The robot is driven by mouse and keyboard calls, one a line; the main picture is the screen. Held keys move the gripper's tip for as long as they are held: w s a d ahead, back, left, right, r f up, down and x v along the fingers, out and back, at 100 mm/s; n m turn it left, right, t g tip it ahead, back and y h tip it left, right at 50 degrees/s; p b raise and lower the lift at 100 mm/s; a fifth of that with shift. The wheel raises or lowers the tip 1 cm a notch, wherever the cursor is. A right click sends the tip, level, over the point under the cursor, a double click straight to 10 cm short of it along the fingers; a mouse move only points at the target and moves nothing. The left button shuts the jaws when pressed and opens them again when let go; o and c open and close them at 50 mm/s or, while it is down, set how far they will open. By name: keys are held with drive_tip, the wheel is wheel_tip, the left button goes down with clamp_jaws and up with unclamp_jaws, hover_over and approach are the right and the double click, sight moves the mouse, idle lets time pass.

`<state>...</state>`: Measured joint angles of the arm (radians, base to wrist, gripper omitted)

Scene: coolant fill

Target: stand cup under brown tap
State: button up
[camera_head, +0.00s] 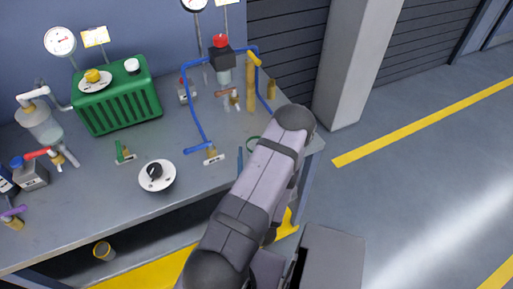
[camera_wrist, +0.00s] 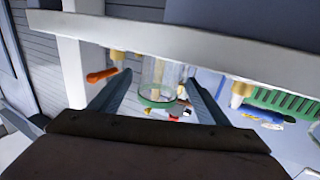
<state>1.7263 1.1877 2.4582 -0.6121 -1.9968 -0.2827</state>
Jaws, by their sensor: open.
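The brown-handled tap (camera_head: 227,92) stands at the back right of the bench in the head view, with no cup seen under it. A clear cup with a green rim (camera_wrist: 158,102) stands between the two fingers of my gripper (camera_wrist: 157,98) in the wrist view. The fingers are open, one on each side of it; I cannot tell whether either touches it. My arm hides the gripper there.
On the bench (camera_head: 90,175) are a green tank (camera_head: 117,98), a blue-handled tap (camera_head: 205,153), a green-handled tap (camera_head: 123,154) and a round dial (camera_head: 157,176). A blue pipe (camera_head: 190,105) frames the back right. An orange-handled tap (camera_wrist: 101,76) shows near the left finger.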

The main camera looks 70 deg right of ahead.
drive_tip(key=p, duration=0.1)
drive_tip(key=d+p, duration=0.1)
drive_tip(key=shift+w+d+r+p, duration=0.1)
drive_tip(key=shift+w+r+p, duration=0.1)
drive_tip(key=shift+r+p, duration=0.1)
drive_tip(key=shift+w+d+f+p, duration=0.25)
drive_tip(key=shift+d+p, duration=0.15)
drive_tip(key=shift+p, duration=0.4)
drive_tip(key=c, duration=1.2)
drive_tip(key=shift+c, duration=0.2)
drive_tip(key=shift+r, duration=0.15)
drive_tip(key=shift+r+b, duration=0.45)
drive_tip(key=shift+r, duration=4.35)
